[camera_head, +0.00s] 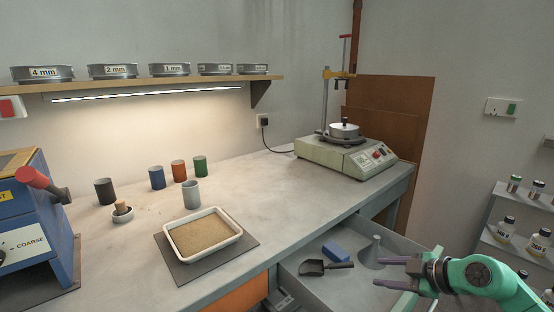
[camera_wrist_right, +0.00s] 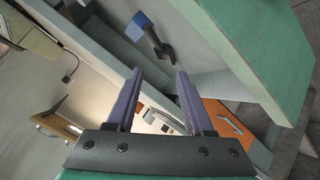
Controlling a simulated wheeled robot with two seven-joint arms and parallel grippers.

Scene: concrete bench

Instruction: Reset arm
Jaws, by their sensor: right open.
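My right gripper (camera_head: 388,272) is at the lower right in the head view, above the open drawer (camera_head: 375,295). Its two purple fingers are apart with nothing between them, and they point left. The fingers also show in the right wrist view (camera_wrist_right: 155,90). A black scoop (camera_head: 313,267), a blue block (camera_head: 336,252) and a grey funnel-shaped piece (camera_head: 373,252) lie in the drawer near the gripper. The gripper looks apart from them. My left gripper is not in the head view.
A white tray of sand (camera_head: 243,233) rests on a dark mat on the bench (camera_head: 285,190). Several coloured cups stand behind it. A sieve shaker (camera_head: 345,151) stands at the back right, a blue machine (camera_head: 30,225) at the left. Shelves with bottles (camera_head: 500,247) stand at the right.

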